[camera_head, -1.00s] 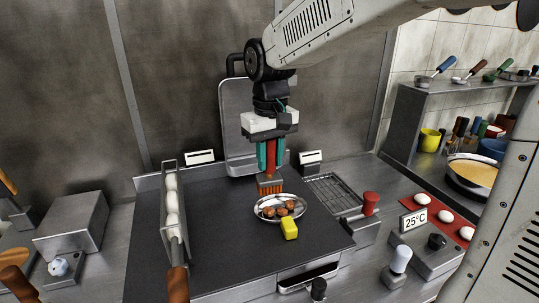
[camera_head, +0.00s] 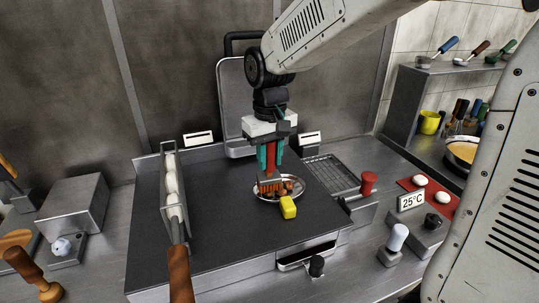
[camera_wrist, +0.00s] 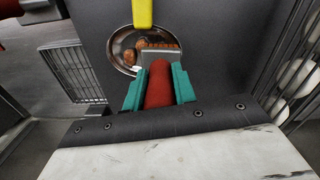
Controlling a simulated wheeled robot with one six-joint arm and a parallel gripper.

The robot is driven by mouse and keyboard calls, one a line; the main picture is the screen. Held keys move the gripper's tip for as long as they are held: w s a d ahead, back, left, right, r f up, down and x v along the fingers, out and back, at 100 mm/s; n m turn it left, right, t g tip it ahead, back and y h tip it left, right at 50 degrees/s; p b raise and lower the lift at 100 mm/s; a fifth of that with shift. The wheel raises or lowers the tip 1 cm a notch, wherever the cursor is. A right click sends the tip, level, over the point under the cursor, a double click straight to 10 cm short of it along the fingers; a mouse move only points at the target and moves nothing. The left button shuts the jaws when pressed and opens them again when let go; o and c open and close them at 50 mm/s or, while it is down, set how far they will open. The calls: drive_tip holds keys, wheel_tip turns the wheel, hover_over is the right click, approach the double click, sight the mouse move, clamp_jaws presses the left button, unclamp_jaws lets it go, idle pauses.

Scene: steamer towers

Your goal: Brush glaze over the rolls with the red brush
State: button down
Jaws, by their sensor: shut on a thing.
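My gripper (camera_head: 270,157) is shut on the red brush (camera_head: 271,158), with its teal fingers on either side of the red handle. The brush points down, and its orange bristles (camera_head: 270,186) are at the left part of a round metal plate (camera_head: 301,184). Brown glossy rolls (camera_head: 289,188) lie on the plate, partly hidden by the bristles. In the wrist view the red handle (camera_wrist: 159,86) runs away from me between the fingers, and the bristles (camera_wrist: 158,44) lie over the plate (camera_wrist: 119,62) beside rolls (camera_wrist: 129,57). I cannot tell whether the bristles touch a roll.
A wire rack (camera_head: 330,174) and a red-knobbed handle (camera_head: 367,182) are to the right. A long tray of white balls (camera_head: 173,190) stands left. The dark worktop (camera_head: 225,235) in front is clear.

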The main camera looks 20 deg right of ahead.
drive_tip(key=shift+f, duration=0.4)
idle(0.5)
drive_tip(key=shift+d, duration=0.15)
drive_tip(key=shift+s+d+r, duration=0.1)
drive_tip(key=shift+s+d, duration=0.05)
drive_tip(key=shift+d, duration=1.2)
drive_tip(key=shift+s+d, duration=0.15)
drive_tip(key=shift+d, duration=1.3)
drive_tip(key=shift+a, duration=0.15)
drive_tip(key=shift+a+f, duration=0.2)
drive_tip(key=shift+a, duration=1.1)
